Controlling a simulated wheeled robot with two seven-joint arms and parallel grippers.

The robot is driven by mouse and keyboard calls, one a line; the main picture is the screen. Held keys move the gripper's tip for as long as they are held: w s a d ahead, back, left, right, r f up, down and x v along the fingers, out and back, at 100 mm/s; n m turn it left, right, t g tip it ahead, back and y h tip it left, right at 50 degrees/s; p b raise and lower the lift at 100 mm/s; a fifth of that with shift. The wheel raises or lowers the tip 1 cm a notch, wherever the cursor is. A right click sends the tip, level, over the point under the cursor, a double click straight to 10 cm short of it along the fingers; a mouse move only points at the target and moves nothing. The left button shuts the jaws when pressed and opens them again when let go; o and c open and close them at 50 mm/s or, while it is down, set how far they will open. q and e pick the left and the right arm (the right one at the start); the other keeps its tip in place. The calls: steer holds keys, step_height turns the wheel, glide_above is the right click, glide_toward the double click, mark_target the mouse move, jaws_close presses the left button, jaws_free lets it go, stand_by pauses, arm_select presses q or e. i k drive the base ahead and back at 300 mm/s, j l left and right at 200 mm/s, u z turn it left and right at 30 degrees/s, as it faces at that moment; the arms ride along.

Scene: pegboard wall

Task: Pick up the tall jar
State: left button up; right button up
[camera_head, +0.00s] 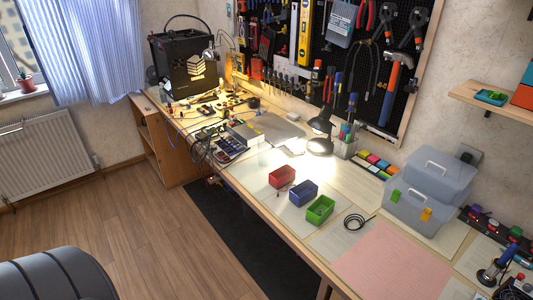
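I cannot make out a tall jar for certain in the head view. The nearest thing in shape is a clear container of pens and markers (345,146), upright on the workbench (250,172) below the pegboard. Whether it is the jar I cannot tell. Neither my left nor my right gripper is in view.
A red bin (282,177), a blue bin (303,193) and a green bin (320,210) stand near the bench's front edge. Stacked clear boxes (425,190) are to the right. A pink mat (392,268) lies bare. A desk lamp (320,145) and cluttered electronics (228,148) stand farther back.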

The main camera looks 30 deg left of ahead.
mark_target(264, 152)
steer(key=k+j, duration=0.1)
steer(key=j, duration=0.3)
steer(key=k+j, duration=0.15)
steer(key=j, duration=0.25)
steer(key=k+j, duration=0.1)
steer(key=j, duration=0.3)
steer(key=k+j, duration=0.1)
steer(key=j, duration=0.3)
